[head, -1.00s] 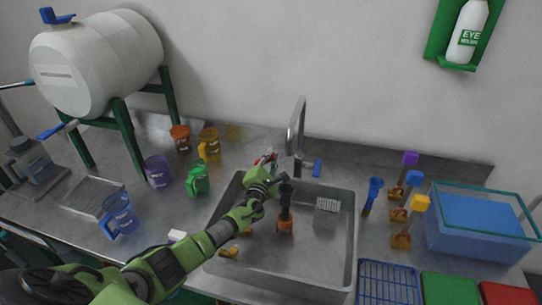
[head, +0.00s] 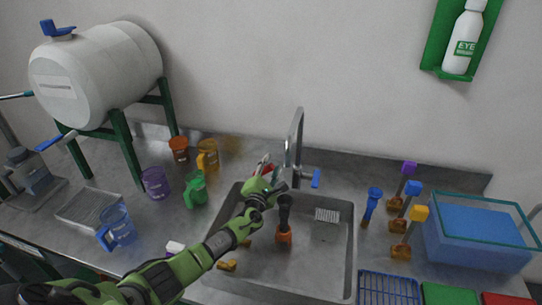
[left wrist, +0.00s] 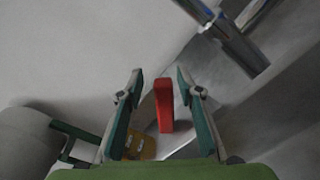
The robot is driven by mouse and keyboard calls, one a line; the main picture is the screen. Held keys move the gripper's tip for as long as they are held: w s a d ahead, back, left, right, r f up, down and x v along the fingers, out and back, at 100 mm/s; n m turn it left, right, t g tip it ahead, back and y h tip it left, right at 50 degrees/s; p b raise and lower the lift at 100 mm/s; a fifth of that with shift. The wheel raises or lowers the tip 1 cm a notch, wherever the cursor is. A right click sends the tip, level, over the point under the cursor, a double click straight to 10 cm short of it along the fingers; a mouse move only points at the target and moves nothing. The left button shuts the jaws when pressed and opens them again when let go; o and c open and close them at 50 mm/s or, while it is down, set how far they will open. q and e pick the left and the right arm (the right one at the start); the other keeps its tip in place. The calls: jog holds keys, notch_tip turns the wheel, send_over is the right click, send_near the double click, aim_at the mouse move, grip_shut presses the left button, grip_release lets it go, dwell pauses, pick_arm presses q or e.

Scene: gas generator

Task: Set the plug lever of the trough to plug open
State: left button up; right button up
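The trough is a grey metal sink (head: 322,258) set into the counter. A red lever (head: 263,166), which looks like the plug lever, shows behind its back left corner, partly hidden by my gripper. My left gripper (head: 270,186) is over that corner, just in front of the lever. In the left wrist view the red lever (left wrist: 164,105) stands between the two teal fingers of the left gripper (left wrist: 158,92), with gaps on both sides. The gripper is open and does not visibly touch it. My right gripper is not in view.
The tap (head: 295,145) with a blue handle (head: 316,178) stands right of the lever. A brush with an orange head (head: 284,237) is in the sink. Several mugs, including a green one (head: 195,188), stand left. A blue bin (head: 475,237) stands right.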

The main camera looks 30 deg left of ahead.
pick_arm(q)
notch_tip(320, 180, up, 9)
jog(key=shift+r, duration=0.15)
dwell(0.4)
